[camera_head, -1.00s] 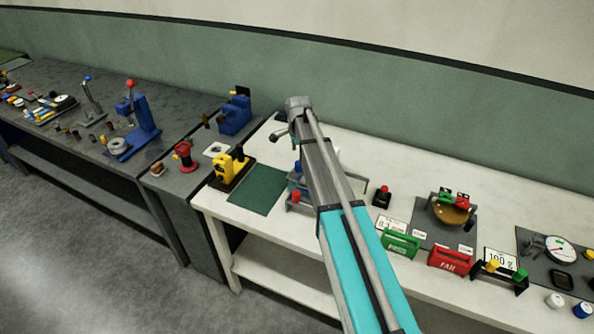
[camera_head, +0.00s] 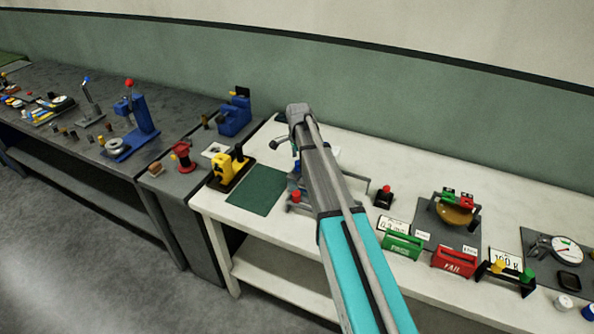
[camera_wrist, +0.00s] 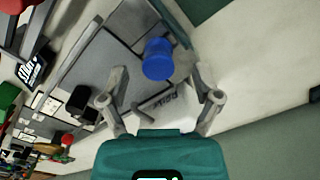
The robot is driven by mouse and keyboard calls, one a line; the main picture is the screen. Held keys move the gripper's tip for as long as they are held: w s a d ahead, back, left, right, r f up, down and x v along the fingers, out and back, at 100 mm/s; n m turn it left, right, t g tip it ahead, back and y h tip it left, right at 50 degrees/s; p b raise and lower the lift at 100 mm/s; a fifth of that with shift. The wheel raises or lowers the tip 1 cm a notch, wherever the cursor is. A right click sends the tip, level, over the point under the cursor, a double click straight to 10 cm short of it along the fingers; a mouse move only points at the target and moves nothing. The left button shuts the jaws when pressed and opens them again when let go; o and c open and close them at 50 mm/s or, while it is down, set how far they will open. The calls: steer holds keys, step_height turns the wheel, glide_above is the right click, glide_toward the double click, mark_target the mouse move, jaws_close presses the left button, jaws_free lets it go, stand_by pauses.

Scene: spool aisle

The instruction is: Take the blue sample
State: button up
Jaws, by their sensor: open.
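The blue sample (camera_wrist: 158,58) is a short blue cylinder in the wrist view, standing on a grey fixture (camera_wrist: 105,60) on the pale bench. My gripper (camera_wrist: 160,98) is open and empty, its two grey fingers spread wide. The sample appears beyond the fingertips, roughly centred between them, and nothing is between the fingers. In the head view my arm covers most of the fixture, and I cannot make out the gripper or the sample clearly there.
A dark green mat (camera_head: 257,190) lies left of the fixture. A yellow device (camera_head: 228,168) stands beyond it. To the right are a black block with a red top (camera_head: 384,197), a green box (camera_head: 402,245), a red FAIL box (camera_head: 454,262) and a brass bowl (camera_head: 455,214).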

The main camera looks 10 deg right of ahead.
steer(key=shift+f+b, duration=0.9)
steer(key=shift+f, duration=0.3)
steer(key=c, duration=1.1)
